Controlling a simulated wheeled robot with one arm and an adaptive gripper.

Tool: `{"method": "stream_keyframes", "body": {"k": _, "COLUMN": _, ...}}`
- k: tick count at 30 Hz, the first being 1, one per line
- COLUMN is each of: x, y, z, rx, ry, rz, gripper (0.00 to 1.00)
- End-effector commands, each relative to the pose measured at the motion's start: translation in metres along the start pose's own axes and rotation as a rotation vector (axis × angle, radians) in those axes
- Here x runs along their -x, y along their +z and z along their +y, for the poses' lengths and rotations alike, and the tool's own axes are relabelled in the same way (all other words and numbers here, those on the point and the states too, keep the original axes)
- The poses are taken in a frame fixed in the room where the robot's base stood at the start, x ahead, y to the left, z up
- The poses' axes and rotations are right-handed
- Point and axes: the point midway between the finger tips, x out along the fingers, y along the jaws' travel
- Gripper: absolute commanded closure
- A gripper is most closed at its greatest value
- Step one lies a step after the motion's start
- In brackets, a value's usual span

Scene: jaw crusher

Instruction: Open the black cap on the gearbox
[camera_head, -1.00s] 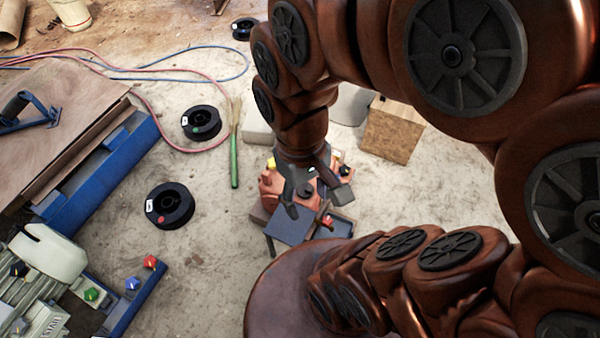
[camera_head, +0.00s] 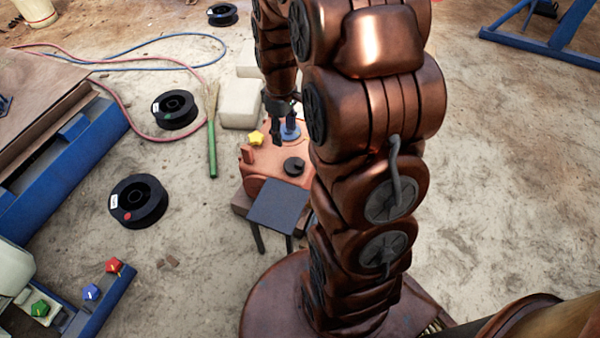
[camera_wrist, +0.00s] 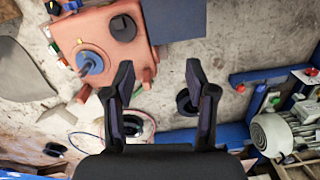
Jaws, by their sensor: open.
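The gearbox is an orange-red housing (camera_head: 266,186) below the arm in the head view. Its black round cap (camera_head: 293,166) sits on top, near a blue disc (camera_head: 289,132) and a yellow knob (camera_head: 256,138). In the wrist view the gearbox (camera_wrist: 78,30) is at the upper left, with the black cap (camera_wrist: 123,27) seated on it and the blue disc with a grey shaft (camera_wrist: 90,63) below left. My gripper (camera_head: 284,135) is over the far part of the gearbox in the head view. In the wrist view my gripper (camera_wrist: 159,67) is open and empty, with the cap outside its fingers.
A dark flat plate (camera_head: 280,205) stands at the gearbox's near side. A pale block (camera_head: 240,104) and a green-handled broom (camera_head: 212,145) are to the left. Black spools (camera_head: 138,201) lie on the floor near a blue-framed bench (camera_head: 70,160). The floor at right is largely clear.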

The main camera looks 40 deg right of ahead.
Motion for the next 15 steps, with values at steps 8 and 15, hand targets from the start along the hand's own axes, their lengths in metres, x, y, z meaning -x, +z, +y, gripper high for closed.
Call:
{"method": "stream_keyframes", "body": {"k": 8, "x": -0.127, "y": -0.014, "z": 0.072, "rx": 0.09, "ry": 0.015, "rz": 0.018, "gripper": 0.44}}
{"method": "stream_keyframes", "body": {"k": 15, "x": -0.167, "y": -0.015, "z": 0.1, "rx": 0.132, "ry": 0.028, "rz": 0.028, "gripper": 0.44}}
